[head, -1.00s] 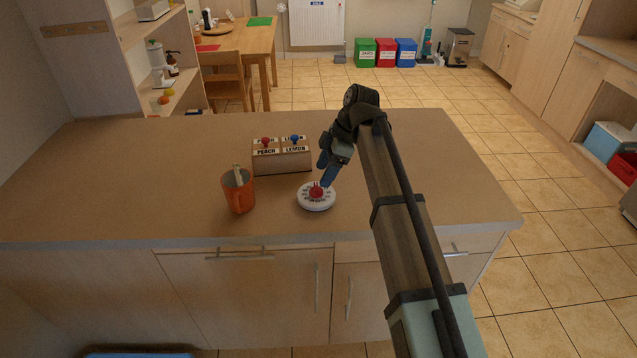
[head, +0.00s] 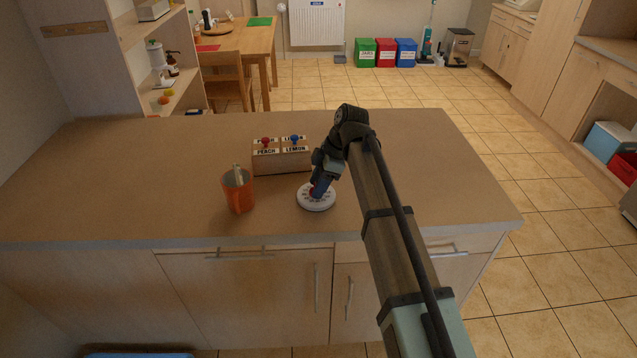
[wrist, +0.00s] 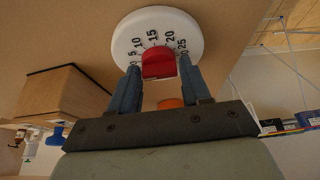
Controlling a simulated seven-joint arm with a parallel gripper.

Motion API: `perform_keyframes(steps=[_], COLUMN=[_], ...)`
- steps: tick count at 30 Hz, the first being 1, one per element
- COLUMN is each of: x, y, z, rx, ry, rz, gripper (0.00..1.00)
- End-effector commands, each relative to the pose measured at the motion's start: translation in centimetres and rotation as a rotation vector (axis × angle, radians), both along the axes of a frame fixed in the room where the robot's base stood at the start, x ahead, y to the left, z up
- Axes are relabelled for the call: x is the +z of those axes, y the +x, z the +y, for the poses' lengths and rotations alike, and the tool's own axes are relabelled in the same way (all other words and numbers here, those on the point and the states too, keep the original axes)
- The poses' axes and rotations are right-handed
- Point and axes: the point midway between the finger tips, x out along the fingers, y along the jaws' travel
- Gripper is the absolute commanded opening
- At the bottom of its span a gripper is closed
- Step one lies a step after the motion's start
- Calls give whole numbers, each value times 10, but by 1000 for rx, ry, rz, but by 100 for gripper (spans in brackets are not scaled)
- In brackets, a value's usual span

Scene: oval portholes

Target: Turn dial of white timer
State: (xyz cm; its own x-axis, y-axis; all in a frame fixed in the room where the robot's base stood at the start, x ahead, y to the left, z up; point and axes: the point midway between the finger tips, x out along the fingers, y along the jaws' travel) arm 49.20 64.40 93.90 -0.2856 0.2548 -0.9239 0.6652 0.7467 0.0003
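The white timer (head: 316,203) is a round disc lying on the counter. It also shows in the wrist view (wrist: 186,27), with black numbers around a red dial (wrist: 158,62). My gripper (head: 317,190) is right over the timer in the head view and hides most of the dial. In the wrist view my gripper (wrist: 160,80) has its two blue fingers apart, one on each side of the red dial. The fingertips reach the dial's near edge. I cannot tell whether either finger touches it.
An orange mug (head: 238,192) stands left of the timer. A wooden box (head: 281,162) labelled PEACH and LEMON, with a red and a blue knob, stands behind it. The counter (head: 420,200) is clear to the right and at the far left.

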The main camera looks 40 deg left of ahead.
Motion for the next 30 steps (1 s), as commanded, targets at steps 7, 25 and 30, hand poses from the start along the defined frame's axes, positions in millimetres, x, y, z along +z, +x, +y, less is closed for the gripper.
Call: perform_keyframes(steps=[7,25,30], x=[0,0,0], y=[0,-2,-2], z=[0,-2,-3], rx=[0,-123,-261], ry=[0,0,-1], rz=[0,0,-1], gripper=[23,10,10])
